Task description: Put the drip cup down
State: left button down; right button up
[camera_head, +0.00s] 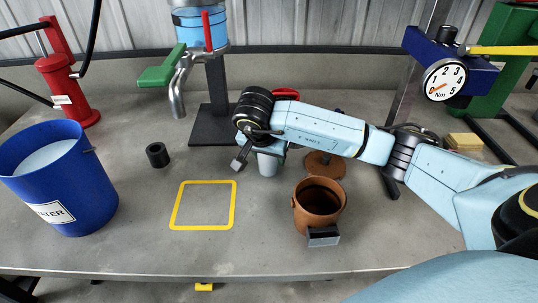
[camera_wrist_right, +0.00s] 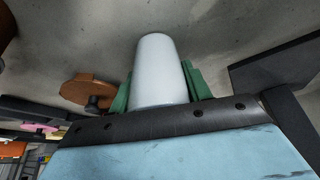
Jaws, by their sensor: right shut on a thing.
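The drip cup is a pale grey-white cup (camera_head: 267,164), seen under my right wrist in the head view. In the right wrist view the cup (camera_wrist_right: 160,70) stands between two green fingers. My right gripper (camera_wrist_right: 158,90) is shut on it, with one finger on each side. In the head view the wrist hides most of the right gripper (camera_head: 268,153) and the cup's upper part. I cannot tell whether the cup's base touches the table. The cup is right of and behind a yellow square outline (camera_head: 234,205) on the table. My left gripper is not in view.
A brown pot (camera_head: 320,203) stands in front of my right arm. A blue water bucket (camera_head: 78,190) and a small black cylinder (camera_head: 157,155) are at the left. The yellow square is empty.

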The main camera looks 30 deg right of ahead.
aim_at(265, 162)
jog(key=shift+f, duration=0.1)
jog(key=o, duration=0.9)
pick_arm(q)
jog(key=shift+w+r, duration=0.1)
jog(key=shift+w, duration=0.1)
pick_arm(e)
jog(key=shift+o, duration=0.2)
jog(key=shift+r, duration=0.4)
jog(key=p+v, duration=0.1)
jog(key=v, duration=0.5)
jog(key=shift+a+r+p, duration=0.2)
jog(key=shift+p, duration=0.1)
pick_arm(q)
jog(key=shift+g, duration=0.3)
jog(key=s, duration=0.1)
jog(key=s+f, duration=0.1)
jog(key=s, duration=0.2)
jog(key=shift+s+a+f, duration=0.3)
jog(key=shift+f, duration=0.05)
pick_arm(e)
jog(key=shift+s+a+r, duration=0.1)
jog(key=shift+s+r, duration=0.05)
jog(key=shift+r, duration=0.1)
